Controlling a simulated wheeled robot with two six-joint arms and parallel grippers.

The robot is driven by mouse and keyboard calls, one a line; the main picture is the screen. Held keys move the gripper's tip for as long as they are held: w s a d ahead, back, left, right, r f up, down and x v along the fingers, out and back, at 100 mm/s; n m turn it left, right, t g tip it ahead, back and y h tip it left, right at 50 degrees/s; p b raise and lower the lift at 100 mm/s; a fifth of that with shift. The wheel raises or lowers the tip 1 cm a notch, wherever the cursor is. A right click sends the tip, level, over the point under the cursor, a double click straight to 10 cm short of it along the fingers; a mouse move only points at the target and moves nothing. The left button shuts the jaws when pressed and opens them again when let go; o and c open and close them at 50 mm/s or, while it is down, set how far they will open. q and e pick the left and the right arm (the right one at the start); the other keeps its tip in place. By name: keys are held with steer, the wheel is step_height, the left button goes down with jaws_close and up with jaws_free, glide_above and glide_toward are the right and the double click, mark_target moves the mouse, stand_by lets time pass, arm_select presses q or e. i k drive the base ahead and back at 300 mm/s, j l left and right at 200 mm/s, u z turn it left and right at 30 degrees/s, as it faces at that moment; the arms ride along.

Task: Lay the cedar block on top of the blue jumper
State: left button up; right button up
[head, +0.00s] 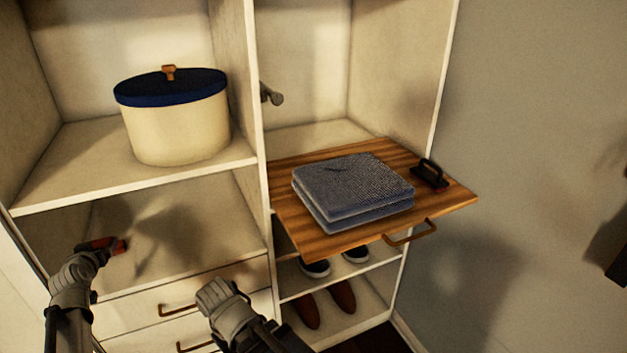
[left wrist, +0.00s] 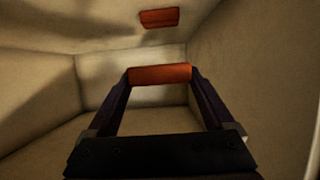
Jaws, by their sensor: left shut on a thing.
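The blue jumper (head: 352,187) lies folded on a striped wooden pull-out board (head: 292,222) in the right section of the wardrobe. My left gripper (head: 112,245) is inside the lower left compartment, well left of the jumper. It is shut on a reddish-brown block, the cedar block (left wrist: 160,74), which spans its fingertips in the left wrist view. A second reddish piece (left wrist: 159,17) shows beyond it in that view; I cannot tell what it is. Part of my right arm shows at bottom centre, but its fingers do not show.
A cream round box with a dark blue lid (head: 170,87) stands on the shelf above my left gripper. A white upright divider (head: 257,130) separates that compartment from the board. A black handled object (head: 430,174) sits right of the jumper. Shoes (head: 342,294) stand below.

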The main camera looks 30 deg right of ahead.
mark_target(351, 176)
steer(key=k+l+z, duration=0.4)
steer(key=l, duration=0.2)
steer(key=k+l+z, duration=0.2)
steer(key=l, duration=0.15)
